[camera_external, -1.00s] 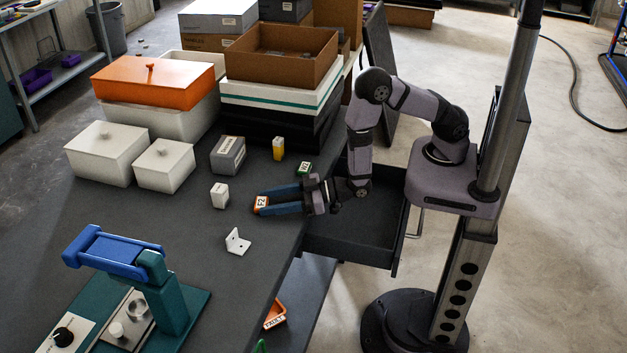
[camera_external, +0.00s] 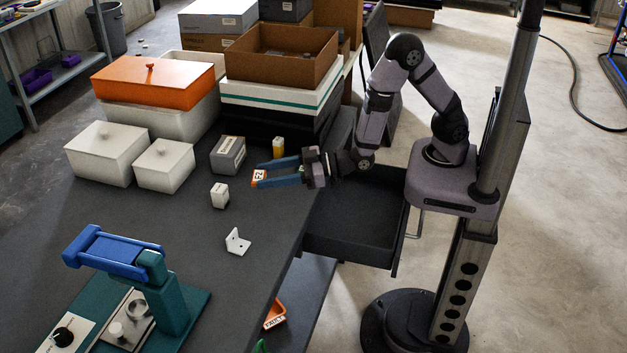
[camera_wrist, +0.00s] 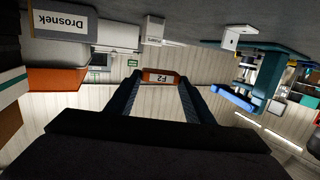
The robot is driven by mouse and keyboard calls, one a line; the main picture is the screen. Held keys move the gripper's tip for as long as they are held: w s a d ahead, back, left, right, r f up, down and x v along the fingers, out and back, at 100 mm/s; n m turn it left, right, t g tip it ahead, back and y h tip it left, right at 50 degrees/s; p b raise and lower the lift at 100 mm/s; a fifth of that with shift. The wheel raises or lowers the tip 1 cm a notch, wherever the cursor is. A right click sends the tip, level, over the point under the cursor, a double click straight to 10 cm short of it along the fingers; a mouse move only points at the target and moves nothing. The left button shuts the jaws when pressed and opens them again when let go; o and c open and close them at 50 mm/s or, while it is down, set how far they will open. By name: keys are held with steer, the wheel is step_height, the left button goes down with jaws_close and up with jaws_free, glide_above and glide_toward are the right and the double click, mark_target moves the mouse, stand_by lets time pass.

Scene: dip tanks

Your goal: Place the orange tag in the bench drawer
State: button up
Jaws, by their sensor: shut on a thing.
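The orange tag (camera_external: 259,177), with a white label, is held between the fingertips of my gripper (camera_external: 262,177) above the bench top. In the wrist view the tag (camera_wrist: 160,77) reads "F2" and sits between the two blue fingers. The bench drawer (camera_external: 352,222) is pulled out at the bench's right edge, below my wrist. Its visible floor looks bare. The gripper points left, away from the drawer, with the tag over the bench (camera_external: 190,240).
Stacked boxes (camera_external: 275,95) rise behind.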

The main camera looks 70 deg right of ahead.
step_height(320, 180, up, 3)
steer(key=p, duration=0.2)
steer(key=shift+p, duration=0.4)
stand_by(0.7)
step_height(320, 180, down, 3)
steer(key=b, duration=0.3)
stand_by(0.3)
glide_above(271, 207)
steer(key=shift+f, duration=2.85)
steer(key=shift+f, duration=0.1)
steer(key=shift+f+p, duration=0.4)
steer(key=shift+f, duration=1.4)
